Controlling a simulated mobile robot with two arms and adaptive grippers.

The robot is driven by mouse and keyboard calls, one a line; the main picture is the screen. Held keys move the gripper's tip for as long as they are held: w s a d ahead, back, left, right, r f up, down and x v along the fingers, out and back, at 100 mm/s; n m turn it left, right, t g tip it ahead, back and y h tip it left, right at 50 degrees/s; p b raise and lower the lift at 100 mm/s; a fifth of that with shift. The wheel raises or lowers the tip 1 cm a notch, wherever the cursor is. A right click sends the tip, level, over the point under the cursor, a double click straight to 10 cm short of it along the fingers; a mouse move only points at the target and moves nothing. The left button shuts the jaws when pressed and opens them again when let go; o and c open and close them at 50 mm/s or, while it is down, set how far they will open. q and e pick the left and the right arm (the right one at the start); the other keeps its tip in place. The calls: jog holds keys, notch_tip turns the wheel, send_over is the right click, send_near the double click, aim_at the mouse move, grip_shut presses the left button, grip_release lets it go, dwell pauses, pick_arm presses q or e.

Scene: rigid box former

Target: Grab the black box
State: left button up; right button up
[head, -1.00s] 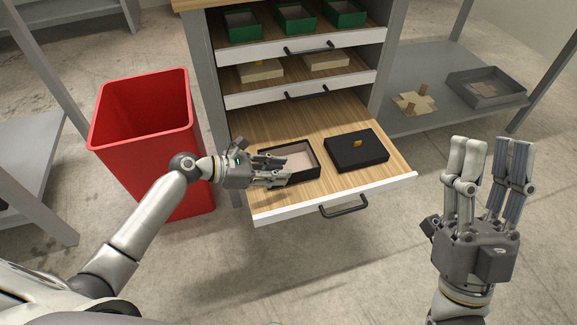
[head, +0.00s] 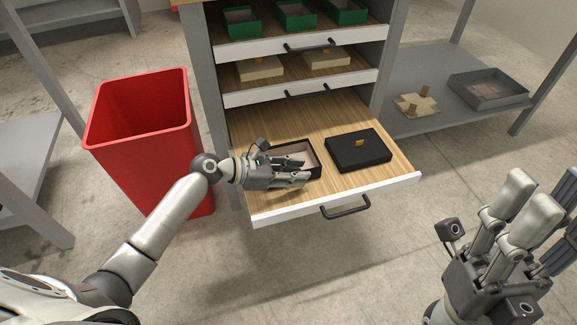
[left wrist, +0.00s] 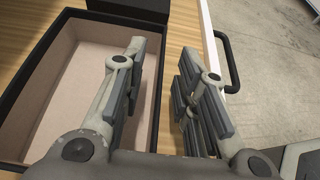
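An open black box (head: 305,149) with a beige inside sits at the left of the pulled-out lower drawer. A second black, flat-topped box or lid (head: 358,152) with a small yellow piece on top lies to its right. My left gripper (head: 303,178) is at the open box's near side and hides part of it. In the left wrist view the open box (left wrist: 75,85) shows with my left gripper (left wrist: 165,60) open. One finger is over the inside and the other outside, with the wall between them; contact is unclear. My right gripper (head: 535,215) is open and empty at the lower right.
Upper shelves hold green boxes (head: 295,15) and beige boxes (head: 326,57). A red bin (head: 145,140) stands left. A grey rack (head: 430,118) at right holds a grey tray (head: 488,90).

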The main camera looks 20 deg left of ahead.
pick_arm(q)
jog(key=shift+c, duration=0.2)
grip_shut()
jog(key=shift+r, duration=0.1)
